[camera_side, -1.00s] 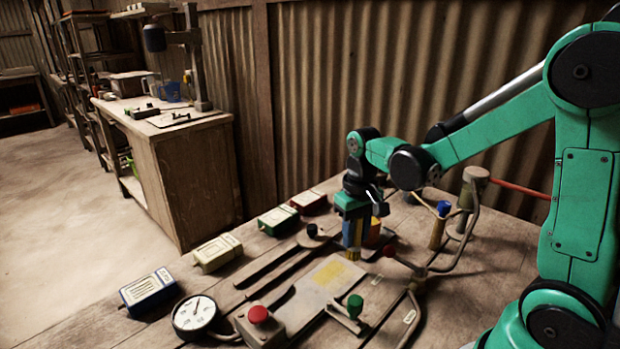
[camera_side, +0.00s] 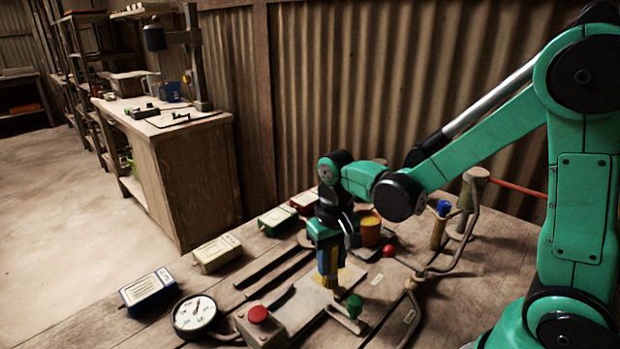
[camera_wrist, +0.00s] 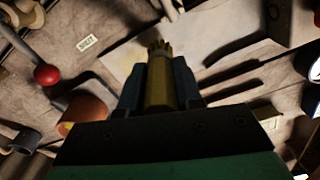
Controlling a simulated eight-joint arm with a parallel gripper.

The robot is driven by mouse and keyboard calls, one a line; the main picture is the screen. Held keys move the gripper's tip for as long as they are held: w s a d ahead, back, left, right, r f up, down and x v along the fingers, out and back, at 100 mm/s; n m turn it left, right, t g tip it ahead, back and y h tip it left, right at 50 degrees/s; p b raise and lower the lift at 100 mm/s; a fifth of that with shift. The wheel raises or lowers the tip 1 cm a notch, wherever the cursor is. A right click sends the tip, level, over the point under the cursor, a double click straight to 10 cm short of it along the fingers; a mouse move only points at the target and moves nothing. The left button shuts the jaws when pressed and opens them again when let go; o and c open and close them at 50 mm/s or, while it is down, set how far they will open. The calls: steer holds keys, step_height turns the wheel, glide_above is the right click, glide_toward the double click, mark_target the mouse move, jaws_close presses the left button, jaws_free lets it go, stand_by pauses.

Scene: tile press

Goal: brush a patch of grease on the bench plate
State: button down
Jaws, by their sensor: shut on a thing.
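My gripper (camera_side: 328,262) is shut on a brush and points down over the pale bench plate (camera_side: 303,300). The brush (camera_wrist: 158,88) stands between the blue fingers in the wrist view, its yellowish bristles toward the plate (camera_wrist: 125,62). In the side view the bristles are at or just above the plate; I cannot tell if they touch.
An orange cup with yellow contents (camera_side: 370,231) stands behind the plate. A green knob (camera_side: 355,305), a red button box (camera_side: 260,322) and a round gauge (camera_side: 195,315) are near the front. A red-knobbed lever (camera_side: 389,251) is to the right.

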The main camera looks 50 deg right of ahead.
steer(key=shift+a, duration=0.5)
steer(key=shift+d+r, duration=0.1)
steer(key=shift+d, duration=3.6)
step_height(320, 180, up, 6)
steer(key=shift+r, duration=0.25)
steer(key=shift+f, duration=0.1)
